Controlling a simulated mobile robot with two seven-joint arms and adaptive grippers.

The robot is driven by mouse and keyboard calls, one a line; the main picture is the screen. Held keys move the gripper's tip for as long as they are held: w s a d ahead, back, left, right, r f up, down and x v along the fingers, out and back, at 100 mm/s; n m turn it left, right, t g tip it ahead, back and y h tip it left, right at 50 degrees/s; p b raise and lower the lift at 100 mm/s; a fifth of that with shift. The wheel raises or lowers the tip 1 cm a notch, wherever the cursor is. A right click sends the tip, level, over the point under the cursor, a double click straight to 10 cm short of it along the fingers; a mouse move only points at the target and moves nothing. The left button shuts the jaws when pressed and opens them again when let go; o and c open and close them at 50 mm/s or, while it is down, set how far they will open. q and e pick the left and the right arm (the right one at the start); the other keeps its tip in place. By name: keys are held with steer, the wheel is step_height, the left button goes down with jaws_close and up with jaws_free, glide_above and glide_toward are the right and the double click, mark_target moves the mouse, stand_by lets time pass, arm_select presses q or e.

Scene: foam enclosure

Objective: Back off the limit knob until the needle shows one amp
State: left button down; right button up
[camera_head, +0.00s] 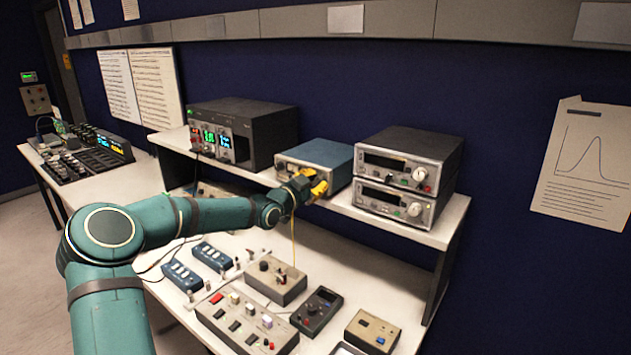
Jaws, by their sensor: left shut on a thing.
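A blue-topped instrument box (322,153) stands in the middle of the raised shelf. My left arm reaches in from the left, and its gripper (313,186) with yellow fingertips is at the right part of the box's front face. The gripper is shut on what appears to be the limit knob there; the fingers hide the knob itself. The left part of the front panel (284,168) shows beside the gripper, but no needle or scale can be read at this size. My right gripper is not in view.
A black power unit with lit green displays (210,138) stands left of the box. Two stacked grey instruments (408,170) stand to its right. The lower bench holds control boxes (276,280), a button panel (245,322) and a handheld meter (316,311). A thin yellow cable (293,243) hangs below the gripper.

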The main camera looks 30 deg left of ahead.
arm_select(q)
steer(key=n+p, duration=0.1)
steer(key=n, duration=0.4)
steer(key=shift+f+n, duration=0.1)
steer(key=shift+n, duration=0.2)
stand_by(0.4)
steer(key=c, duration=0.8)
jaws_free()
steer(key=shift+o, duration=0.2)
steer(key=shift+s, duration=0.1)
steer(key=s+a, duration=0.1)
steer(key=s, duration=1)
steer(key=shift+s+a+f, duration=0.15)
steer(key=shift+s+f, duration=0.05)
steer(key=shift+s, duration=0.15)
